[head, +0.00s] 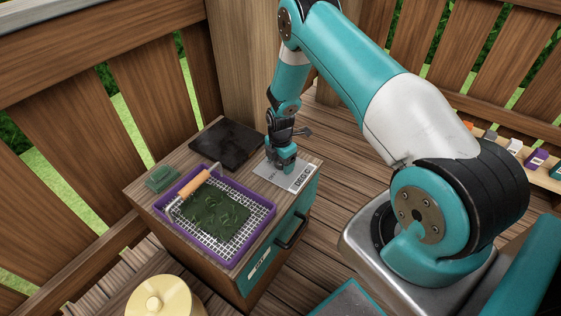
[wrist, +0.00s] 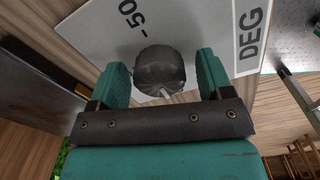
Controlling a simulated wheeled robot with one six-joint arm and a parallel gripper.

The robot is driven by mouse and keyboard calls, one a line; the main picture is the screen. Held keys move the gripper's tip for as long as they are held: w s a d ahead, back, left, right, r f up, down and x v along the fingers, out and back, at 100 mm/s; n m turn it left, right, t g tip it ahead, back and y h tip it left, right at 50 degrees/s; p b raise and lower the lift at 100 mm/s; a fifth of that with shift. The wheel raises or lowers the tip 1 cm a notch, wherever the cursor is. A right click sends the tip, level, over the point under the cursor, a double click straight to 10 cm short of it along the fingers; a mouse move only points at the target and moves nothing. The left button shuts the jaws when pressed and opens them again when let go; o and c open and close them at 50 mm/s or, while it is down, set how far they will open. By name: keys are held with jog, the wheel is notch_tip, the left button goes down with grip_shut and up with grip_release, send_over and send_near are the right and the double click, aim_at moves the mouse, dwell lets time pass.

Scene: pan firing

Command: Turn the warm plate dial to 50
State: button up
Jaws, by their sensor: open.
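The dial (wrist: 160,68) is a dark round knob on a pale label plate (wrist: 195,30) printed with "50" and "DEG". A small light pointer mark shows on the knob's lower edge in the wrist view. My gripper (wrist: 162,76) is open, with one teal finger on each side of the knob; I cannot tell whether either finger touches it. In the head view my gripper (head: 281,163) is low over the label plate (head: 296,177) on the cabinet top, and it hides the dial. A dark square slab (head: 228,144), perhaps the warm plate, lies behind and left of the gripper.
A dark handle (head: 291,232) sticks out from the cabinet side. A yellow lidded pot (head: 160,298) is in front.

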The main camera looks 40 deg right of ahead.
jog(key=c, duration=0.9)
